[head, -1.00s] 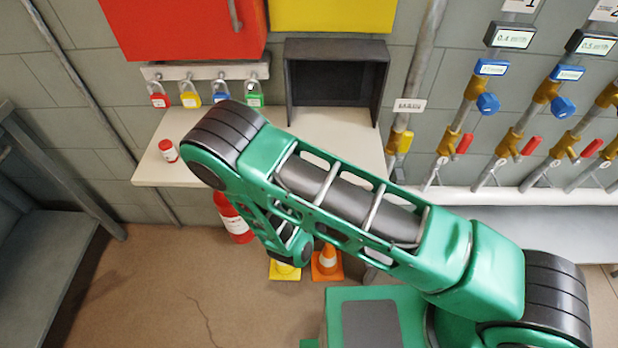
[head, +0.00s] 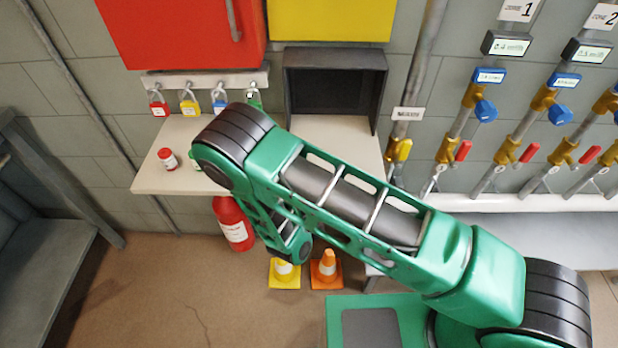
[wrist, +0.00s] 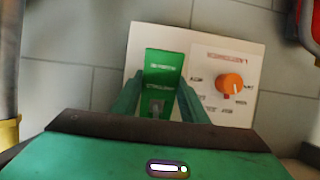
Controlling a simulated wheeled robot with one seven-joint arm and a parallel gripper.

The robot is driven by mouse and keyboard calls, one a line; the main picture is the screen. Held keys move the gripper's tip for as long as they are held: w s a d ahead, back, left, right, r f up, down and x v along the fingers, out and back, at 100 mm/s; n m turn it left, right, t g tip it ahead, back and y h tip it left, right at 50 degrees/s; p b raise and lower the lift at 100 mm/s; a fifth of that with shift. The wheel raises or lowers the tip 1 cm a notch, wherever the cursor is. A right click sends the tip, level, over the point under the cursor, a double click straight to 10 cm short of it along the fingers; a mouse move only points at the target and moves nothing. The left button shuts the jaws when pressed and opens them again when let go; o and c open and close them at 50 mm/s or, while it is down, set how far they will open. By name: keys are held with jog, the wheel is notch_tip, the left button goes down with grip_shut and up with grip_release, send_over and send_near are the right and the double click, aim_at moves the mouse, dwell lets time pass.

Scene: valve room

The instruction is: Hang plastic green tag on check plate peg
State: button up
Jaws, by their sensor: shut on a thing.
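My gripper (wrist: 163,88) shows in the wrist view, its two green fingers on either side of the green tag (wrist: 160,66). The tag covers the left part of the plate, and I cannot make out the peg. I cannot tell whether the tag touches the plate. In the head view the gripper and tag are hidden.
A beige shelf (head: 160,182) holds a red-and-white jar (head: 168,159) and a dark open box (head: 332,88). Padlocks hang above, including a red one (head: 158,105). A fire extinguisher (head: 233,224) and an orange cone (head: 326,267) stand below. Valve pipes (head: 452,137) are at right.

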jog(key=shift+s+f, duration=0.1)
jog(key=shift+f, duration=0.1)
jog(key=o, duration=1)
jog(key=shift+o, duration=0.5)
jog(key=shift+r, duration=0.1)
jog(key=v, duration=1)
jog(key=shift+s+r, duration=0.2)
jog(key=shift+s, duration=0.05)
